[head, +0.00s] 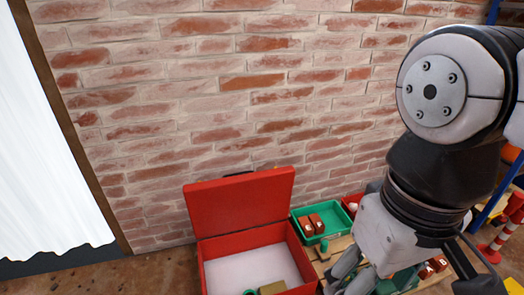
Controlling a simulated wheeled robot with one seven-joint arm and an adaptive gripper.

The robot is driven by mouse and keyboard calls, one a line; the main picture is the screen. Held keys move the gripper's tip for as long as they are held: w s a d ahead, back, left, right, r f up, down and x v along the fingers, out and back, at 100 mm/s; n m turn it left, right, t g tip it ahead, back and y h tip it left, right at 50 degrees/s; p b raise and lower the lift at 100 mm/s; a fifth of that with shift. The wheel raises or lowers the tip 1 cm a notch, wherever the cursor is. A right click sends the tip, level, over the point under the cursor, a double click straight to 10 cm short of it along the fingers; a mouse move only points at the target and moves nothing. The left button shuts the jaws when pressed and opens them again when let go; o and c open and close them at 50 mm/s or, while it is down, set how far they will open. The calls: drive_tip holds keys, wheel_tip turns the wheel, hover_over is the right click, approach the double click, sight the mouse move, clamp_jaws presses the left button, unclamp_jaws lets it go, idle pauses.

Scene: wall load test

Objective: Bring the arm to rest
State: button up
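My arm comes in from the right in the head view, with a large grey and black joint at the upper right. It bends down towards the lower middle. My gripper (352,280) is at the bottom edge, pointing down over the wooden surface, just right of the open red box. Its grey fingers are partly cut off by the frame edge. I cannot tell whether they are open or shut, or whether anything is between them.
An open red box (191,250) with a raised lid (240,203) stands at the bottom middle. A green bin (322,209) holds small red-brown blocks. A brick wall (200,110) rises behind. A red-white cone (505,232) is at right, a white curtain (40,150) at left.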

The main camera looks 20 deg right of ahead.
drive_tip(key=shift+s, duration=0.4)
idle(0.5)
wheel_tip(320, 180, up, 36)
drive_tip(key=t+p, duration=0.4)
drive_tip(key=p, duration=3)
drive_tip(key=shift+d, duration=0.15)
